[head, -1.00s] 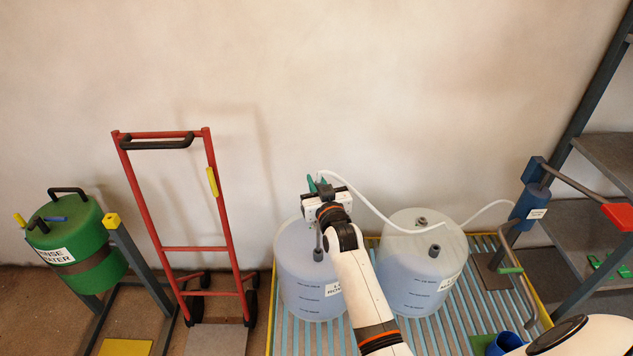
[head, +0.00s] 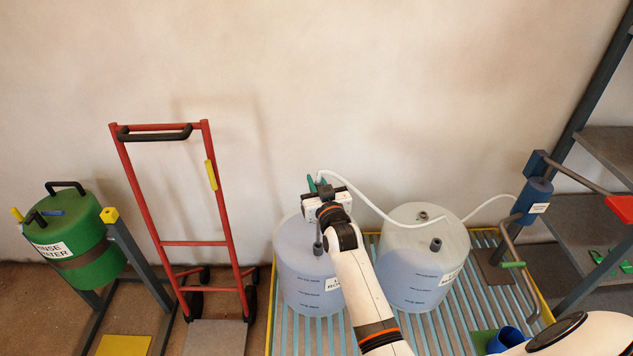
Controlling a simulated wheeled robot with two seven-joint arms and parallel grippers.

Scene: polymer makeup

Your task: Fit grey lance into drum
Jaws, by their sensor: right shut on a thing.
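My right gripper (head: 320,198) is over the back part of the left drum's top and is shut on the lance. Only the lance's green upper part (head: 312,184) shows, with a white hose leading from it. Its shaft is hidden behind my gripper and wrist, so I cannot tell whether its tip is in the drum's opening. The left drum (head: 300,270) is pale translucent blue and stands upright, with a dark grey stub (head: 318,247) on its top. My left gripper is not in view.
A similar drum (head: 410,285) stands close on the right, on the same slatted platform (head: 458,322). A red hand truck (head: 193,243) and a green drum (head: 85,245) are at left.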

